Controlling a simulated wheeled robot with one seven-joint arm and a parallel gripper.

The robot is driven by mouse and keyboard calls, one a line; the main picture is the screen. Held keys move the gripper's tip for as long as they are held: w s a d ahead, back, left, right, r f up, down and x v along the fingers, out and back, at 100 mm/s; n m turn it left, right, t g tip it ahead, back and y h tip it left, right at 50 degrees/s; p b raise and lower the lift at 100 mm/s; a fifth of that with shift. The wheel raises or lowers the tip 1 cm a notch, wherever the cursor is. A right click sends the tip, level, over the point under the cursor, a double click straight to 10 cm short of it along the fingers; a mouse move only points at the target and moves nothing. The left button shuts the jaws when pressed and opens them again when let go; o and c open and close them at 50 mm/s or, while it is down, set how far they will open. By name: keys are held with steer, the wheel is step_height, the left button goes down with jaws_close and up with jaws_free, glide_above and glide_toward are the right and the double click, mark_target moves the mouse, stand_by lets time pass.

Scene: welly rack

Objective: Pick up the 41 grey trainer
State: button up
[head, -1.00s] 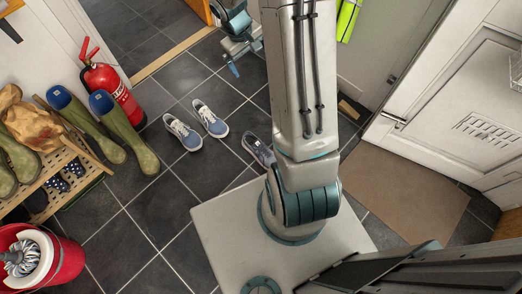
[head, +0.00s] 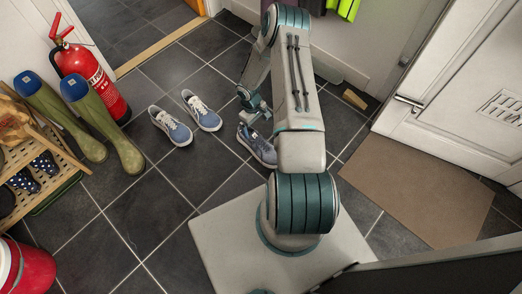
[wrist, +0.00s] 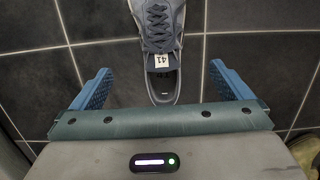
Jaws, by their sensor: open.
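The 41 grey trainer (head: 262,150) sits on the dark tiled floor in the head view, beside my arm and partly hidden by it. In the wrist view the trainer (wrist: 158,28) has grey-blue laces and a white tag reading 41 on its tongue. Its open collar points towards my gripper. My gripper (wrist: 160,72) is open and empty, its two blue fingers wide apart with the collar end in line between them. In the head view my gripper (head: 252,112) is just above and beside the trainer.
A pair of blue trainers with white laces (head: 185,120) stands to the left. Green wellies (head: 105,125), a red fire extinguisher (head: 95,85), a wooden rack (head: 60,180) and a red bucket (head: 35,268) are at the left. A brown mat (head: 415,190) lies by the white door.

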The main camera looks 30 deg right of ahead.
mark_target(260, 143)
steer(key=f+b, duration=0.1)
steer(key=f, duration=0.4)
steer(key=s+f+b, duration=0.1)
steer(key=f, duration=0.2)
steer(key=shift+s+d+b, duration=0.1)
steer(key=shift+d+b, duration=0.05)
steer(key=shift+b, duration=0.2)
steer(key=shift+s+d+f+b, duration=0.1)
steer(key=shift+s+f+b, duration=0.1)
steer(key=shift+f+b, duration=0.5)
steer(key=shift+s+d+f+b, duration=0.15)
steer(key=shift+f+b, duration=0.1)
steer(key=shift+f, duration=0.8)
steer(key=shift+s+f+b, duration=0.2)
steer(key=shift+f+b, duration=0.3)
steer(key=shift+f, duration=0.4)
steer(key=c, duration=1.2)
